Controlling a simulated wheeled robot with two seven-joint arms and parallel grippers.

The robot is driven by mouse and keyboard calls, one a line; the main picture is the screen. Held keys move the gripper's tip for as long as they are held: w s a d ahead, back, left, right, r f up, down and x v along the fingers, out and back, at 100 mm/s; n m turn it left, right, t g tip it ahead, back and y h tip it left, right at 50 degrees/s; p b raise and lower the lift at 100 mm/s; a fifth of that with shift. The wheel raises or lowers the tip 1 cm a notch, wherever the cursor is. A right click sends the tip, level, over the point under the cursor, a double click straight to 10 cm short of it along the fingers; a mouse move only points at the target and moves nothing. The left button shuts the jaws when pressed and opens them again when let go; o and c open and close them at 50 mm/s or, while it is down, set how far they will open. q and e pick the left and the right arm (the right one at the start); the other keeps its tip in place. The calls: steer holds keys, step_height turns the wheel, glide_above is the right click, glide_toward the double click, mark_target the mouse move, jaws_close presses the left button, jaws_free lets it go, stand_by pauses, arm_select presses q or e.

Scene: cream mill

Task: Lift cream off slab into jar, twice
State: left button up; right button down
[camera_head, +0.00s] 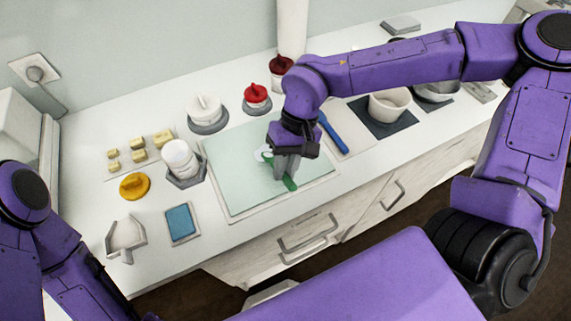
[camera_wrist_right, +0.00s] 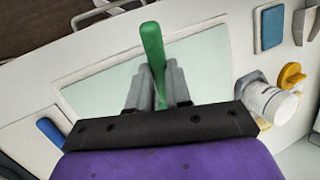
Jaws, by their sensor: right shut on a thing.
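The pale green slab (camera_head: 230,165) lies on the counter in a light frame. My right gripper (camera_head: 286,172) is over its right part, shut on a green-handled tool (camera_head: 290,184). In the right wrist view the green handle (camera_wrist_right: 152,42) stands between the two grey fingers (camera_wrist_right: 158,88). A small pale patch, perhaps cream, (camera_head: 261,154) shows on the slab beside the gripper, which partly hides it. The tool's working end is hidden. The open white jar (camera_head: 178,156) stands in a grey holder left of the slab.
A yellow lid (camera_head: 134,186) and blue pad (camera_head: 180,222) lie left of the slab. A white lidded pot (camera_head: 205,110) and red-topped pots (camera_head: 256,94) stand behind. A blue-handled tool (camera_head: 333,132) and white bowl (camera_head: 388,104) are at right.

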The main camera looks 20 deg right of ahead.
mark_target(286, 172)
steer(key=shift+f+p, duration=0.1)
steer(key=shift+p, duration=0.35)
stand_by(1.5)
step_height(286, 172, up, 6)
steer(key=p, duration=0.7)
stand_by(0.4)
